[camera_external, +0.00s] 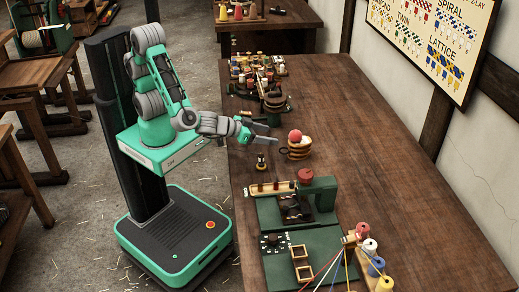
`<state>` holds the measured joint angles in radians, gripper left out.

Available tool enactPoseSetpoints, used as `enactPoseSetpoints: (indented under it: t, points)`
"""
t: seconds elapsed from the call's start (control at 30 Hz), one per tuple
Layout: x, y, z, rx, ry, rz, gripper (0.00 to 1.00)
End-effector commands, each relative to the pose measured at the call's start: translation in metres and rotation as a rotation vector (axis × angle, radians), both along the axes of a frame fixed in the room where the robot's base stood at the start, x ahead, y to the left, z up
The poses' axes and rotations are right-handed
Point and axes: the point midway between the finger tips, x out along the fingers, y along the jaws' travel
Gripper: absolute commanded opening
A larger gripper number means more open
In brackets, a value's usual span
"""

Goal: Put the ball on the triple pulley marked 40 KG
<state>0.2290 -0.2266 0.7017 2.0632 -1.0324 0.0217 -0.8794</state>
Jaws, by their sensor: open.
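A red-pink ball (295,135) sits on top of a squat, round, banded wooden block (299,151), which looks like a pulley. A small dark hook or ring shows at its left side. I cannot read any marking on it. My gripper (272,133) is open and empty, its two fingers pointing right. It is just left of the ball, apart from it. A similar dark-and-wood block (274,103) stands farther back on the table. No weight label is readable on either.
The long wooden table (400,150) is clear on its right. A small dark brass-topped piece (261,163) stands in front of my gripper. Nearer are a green machine (318,197) with a red knob and a rack of colored spools (370,262). Cluttered small parts (247,75) lie behind.

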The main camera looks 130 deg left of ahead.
Motion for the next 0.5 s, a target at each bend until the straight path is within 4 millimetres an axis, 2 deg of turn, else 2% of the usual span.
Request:
enactPoseSetpoints:
  t: [0.07, 0.17, 0.2, 0.3, 0.4, 0.5]
  points:
    - [-0.011, -0.015, -0.004, -0.137, 0.111, -0.034, 0.67]
    - [-0.036, -0.067, -0.007, -0.346, 0.338, -0.236, 0.67]
    - [-0.05, -0.092, -0.003, -0.405, 0.428, -0.354, 0.67]
    - [-0.086, -0.147, 0.014, -0.468, 0.608, -0.667, 0.67]
    - [-0.114, -0.176, 0.026, -0.46, 0.715, -0.877, 0.67]
    - [-0.123, -0.184, 0.029, -0.451, 0.75, -0.945, 0.67]
